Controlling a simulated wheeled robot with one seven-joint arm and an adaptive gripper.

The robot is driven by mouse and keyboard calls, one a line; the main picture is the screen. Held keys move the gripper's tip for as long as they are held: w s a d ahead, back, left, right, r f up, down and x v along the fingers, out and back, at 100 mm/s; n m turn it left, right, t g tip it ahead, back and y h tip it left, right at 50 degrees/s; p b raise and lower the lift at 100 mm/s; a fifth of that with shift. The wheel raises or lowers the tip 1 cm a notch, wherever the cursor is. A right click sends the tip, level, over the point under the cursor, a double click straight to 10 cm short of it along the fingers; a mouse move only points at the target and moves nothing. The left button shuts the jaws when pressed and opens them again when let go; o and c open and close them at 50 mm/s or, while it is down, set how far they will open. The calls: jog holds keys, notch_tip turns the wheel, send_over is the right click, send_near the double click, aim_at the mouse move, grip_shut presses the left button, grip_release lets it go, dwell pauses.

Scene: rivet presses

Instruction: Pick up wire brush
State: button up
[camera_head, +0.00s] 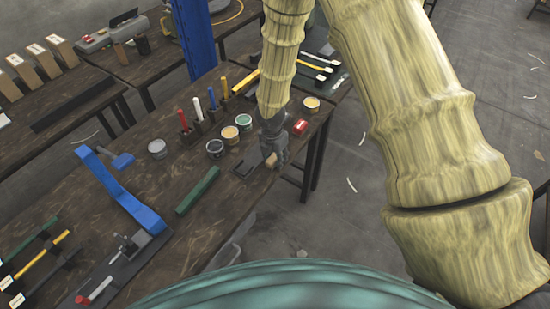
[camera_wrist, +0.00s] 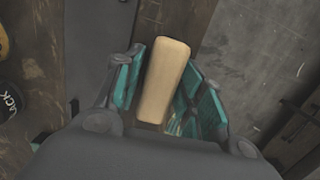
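The wire brush shows as a pale wooden block (camera_wrist: 165,78) between the two fingers of my gripper (camera_wrist: 163,85) in the wrist view. The green finger pads stand on either side of it, close to its long sides; I cannot tell whether both touch it. No bristles show. In the head view my gripper (camera_head: 272,152) points down at the right edge of the dark wooden table (camera_head: 235,205), with a small tan end of the brush (camera_head: 271,161) at its tip.
A green bar (camera_head: 198,190) and a blue long-handled tool (camera_head: 120,190) lie nearer. Upright coloured tools (camera_head: 198,108) stand farther back. Grey floor (camera_head: 340,200) lies right of the table.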

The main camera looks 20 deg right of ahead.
aim_at(275, 155)
dwell(0.4)
grip_shut()
jog(key=shift+r+b, duration=0.75)
jog(key=shift+r, duration=0.9)
jog(key=s+a+r+b, duration=0.1)
jog(key=s+a+b, duration=0.1)
jog(key=s, duration=0.5)
jog(key=s+a+b, duration=0.2)
jog(key=s+b, duration=0.1)
jog(key=s, duration=0.5)
jog(key=shift+s+a+r, duration=0.25)
jog(key=shift+r, duration=0.15)
